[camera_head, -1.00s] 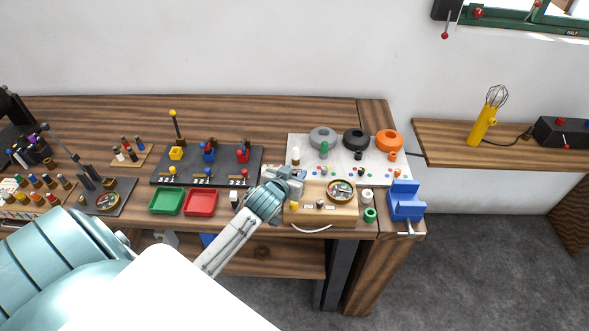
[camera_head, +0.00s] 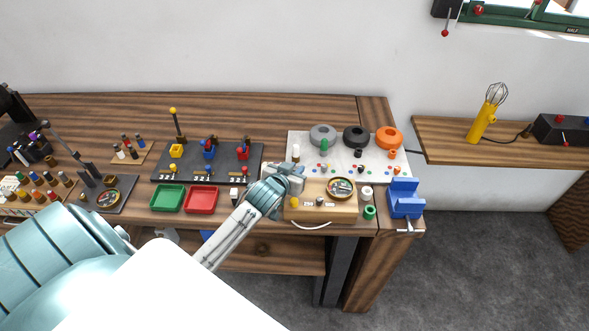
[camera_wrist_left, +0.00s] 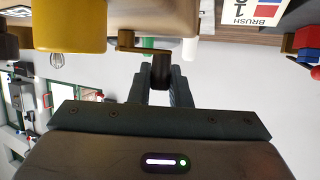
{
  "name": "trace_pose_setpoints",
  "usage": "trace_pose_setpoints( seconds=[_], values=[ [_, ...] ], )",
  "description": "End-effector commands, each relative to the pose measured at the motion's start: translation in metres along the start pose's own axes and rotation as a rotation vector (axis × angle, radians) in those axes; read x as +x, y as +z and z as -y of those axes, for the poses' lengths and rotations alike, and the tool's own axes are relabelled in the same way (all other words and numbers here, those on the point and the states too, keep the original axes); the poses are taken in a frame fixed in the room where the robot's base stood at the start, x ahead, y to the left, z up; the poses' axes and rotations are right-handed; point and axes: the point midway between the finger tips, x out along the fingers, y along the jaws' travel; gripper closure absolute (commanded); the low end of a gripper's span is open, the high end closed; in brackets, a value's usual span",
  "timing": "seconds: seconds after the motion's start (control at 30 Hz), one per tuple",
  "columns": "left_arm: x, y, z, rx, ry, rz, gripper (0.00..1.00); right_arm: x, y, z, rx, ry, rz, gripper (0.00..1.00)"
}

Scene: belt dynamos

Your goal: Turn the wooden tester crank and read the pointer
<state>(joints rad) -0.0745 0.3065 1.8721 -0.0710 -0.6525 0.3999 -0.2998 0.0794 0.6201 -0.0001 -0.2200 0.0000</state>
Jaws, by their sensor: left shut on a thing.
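The wooden tester (camera_head: 335,213) is a pale wooden box at the front right of the bench, with a round dial (camera_head: 341,188) on top. The dial's pointer is too small to read. My left gripper (camera_head: 296,180) is at the tester's left back corner in the head view and hides the crank there. In the left wrist view my left gripper (camera_wrist_left: 161,88) is shut on the dark crank handle (camera_wrist_left: 161,69). A brass crank arm (camera_wrist_left: 126,42) joins the handle beside a yellow cylinder (camera_wrist_left: 70,25). My right gripper is not in view.
A white board (camera_head: 372,170) with grey, black and orange rings stands behind the tester. A blue vise-like block (camera_head: 404,199) is to its right. Green (camera_head: 167,198) and red (camera_head: 201,199) trays and a dark board (camera_head: 225,170) are to the left. A green ring (camera_head: 369,212) is at the front edge.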

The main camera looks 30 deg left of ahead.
Motion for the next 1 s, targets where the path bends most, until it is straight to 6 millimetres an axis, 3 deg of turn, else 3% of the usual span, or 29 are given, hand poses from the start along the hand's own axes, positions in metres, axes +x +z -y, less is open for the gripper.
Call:
trace_pose_setpoints(
  seconds=[0.27, 0.7, 1.0],
  values=[
    [0.005, -0.001, -0.001, 0.058, 0.137, -0.001, 1.0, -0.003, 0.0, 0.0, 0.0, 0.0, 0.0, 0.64],
    [0.013, 0.001, -0.008, 0.161, 0.377, -0.006, 1.0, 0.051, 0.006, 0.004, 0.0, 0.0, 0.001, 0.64],
    [0.013, -0.003, -0.011, 0.191, 0.458, -0.005, 1.0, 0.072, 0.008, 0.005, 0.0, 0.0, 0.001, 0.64]
  ],
)
